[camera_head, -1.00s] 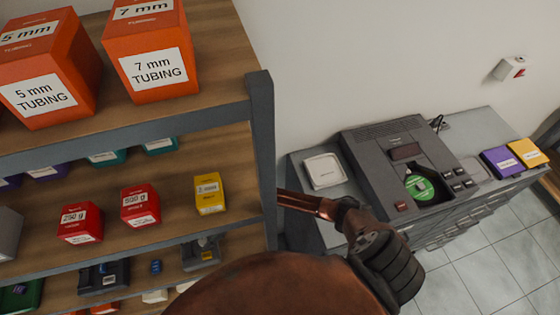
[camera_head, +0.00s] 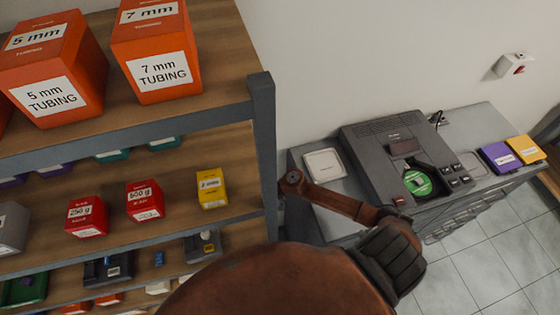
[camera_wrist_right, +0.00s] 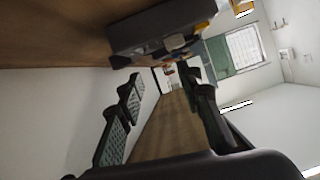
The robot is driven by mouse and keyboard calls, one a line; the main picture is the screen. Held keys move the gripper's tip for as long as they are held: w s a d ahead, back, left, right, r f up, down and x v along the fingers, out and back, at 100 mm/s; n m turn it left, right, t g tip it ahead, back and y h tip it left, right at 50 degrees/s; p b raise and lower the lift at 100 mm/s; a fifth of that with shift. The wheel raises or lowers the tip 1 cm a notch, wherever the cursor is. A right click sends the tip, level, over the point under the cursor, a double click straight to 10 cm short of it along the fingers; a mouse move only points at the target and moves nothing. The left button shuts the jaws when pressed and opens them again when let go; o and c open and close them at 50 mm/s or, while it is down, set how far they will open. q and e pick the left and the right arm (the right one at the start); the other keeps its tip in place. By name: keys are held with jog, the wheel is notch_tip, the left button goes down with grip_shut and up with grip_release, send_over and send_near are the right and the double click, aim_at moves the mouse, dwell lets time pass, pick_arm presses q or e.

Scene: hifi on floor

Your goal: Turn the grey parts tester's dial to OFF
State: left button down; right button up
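A small grey device (camera_head: 202,246) with a yellow spot stands on a lower shelf in the head view; it looks like the parts tester. In the right wrist view a dark grey boxy device (camera_wrist_right: 160,30) with yellow bits lies at the top edge, seen sideways and close; I cannot tell for sure that it is the same one. Its dial and pointer cannot be read. My right gripper (camera_wrist_right: 163,78) is open, with nothing between its fingers and the device beyond them. In the head view the gripper is hidden; my left gripper is out of view.
The shelf post (camera_head: 263,150) stands beside my right arm. Red boxes (camera_head: 145,200), a yellow box (camera_head: 211,188) and a dark device (camera_head: 108,268) sit on the shelves. A hi-fi unit (camera_head: 375,145) is on the cabinet at right. Clear floor shows at the lower right.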

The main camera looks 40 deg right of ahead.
jog(key=w+d+r+m+t+p, duration=0.1)
jog(key=d+r+m+t, duration=0.1)
jog(key=d, duration=0.6)
jog(key=w+d+r+m+t, duration=0.2)
jog(key=d+m, duration=0.2)
jog(key=d, duration=0.4)
jog(key=w+d+r+m+t+h+p, duration=0.1)
jog(key=d+r+m+t, duration=0.1)
jog(key=d, duration=0.6)
jog(key=shift+w+r+m+p, duration=0.15)
jog(key=shift+r+m+p, duration=0.2)
jog(key=shift+r+m, duration=0.45)
jog(key=shift+f, duration=0.2)
